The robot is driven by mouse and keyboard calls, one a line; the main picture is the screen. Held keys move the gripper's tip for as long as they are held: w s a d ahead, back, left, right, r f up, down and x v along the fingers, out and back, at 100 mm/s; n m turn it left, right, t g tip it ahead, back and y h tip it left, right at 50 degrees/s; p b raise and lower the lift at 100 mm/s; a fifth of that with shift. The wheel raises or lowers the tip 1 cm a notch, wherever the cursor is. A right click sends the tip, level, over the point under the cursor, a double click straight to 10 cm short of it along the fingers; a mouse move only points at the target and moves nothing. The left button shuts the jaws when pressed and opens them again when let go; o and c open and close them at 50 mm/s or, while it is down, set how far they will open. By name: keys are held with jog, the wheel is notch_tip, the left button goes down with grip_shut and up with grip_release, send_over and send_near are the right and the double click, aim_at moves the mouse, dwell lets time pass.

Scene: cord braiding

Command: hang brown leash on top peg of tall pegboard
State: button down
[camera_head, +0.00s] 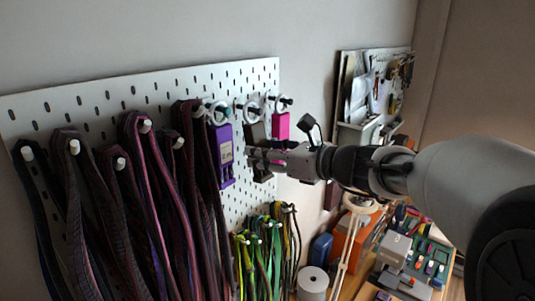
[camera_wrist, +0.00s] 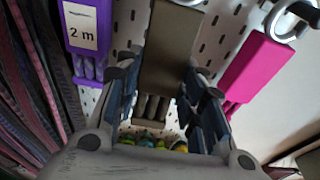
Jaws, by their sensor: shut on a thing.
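The brown leash (camera_wrist: 172,45) is a flat brown-grey pack with dark loops at its lower end. It is between the fingers of my gripper (camera_wrist: 155,84) in the wrist view, and the gripper is shut on it. In the head view the leash (camera_head: 256,140) is a dark upright strip in front of the white pegboard (camera_head: 95,97), partly covered by my gripper (camera_head: 262,162). It is between a purple leash (camera_head: 221,150) and a pink leash (camera_head: 280,126). White rings show above these packs. I cannot tell whether the brown leash's ring is on a peg.
Many dark cords (camera_head: 160,190) hang from pegs on the left. Green and yellow cords (camera_head: 265,240) hang below my gripper. The pink leash (camera_wrist: 255,68) and purple leash (camera_wrist: 88,27) are close on both sides. A cluttered bench (camera_head: 405,270) stands at right.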

dwell(0.3)
jog(key=c, duration=1)
grip_release()
jog(key=shift+d, duration=0.1)
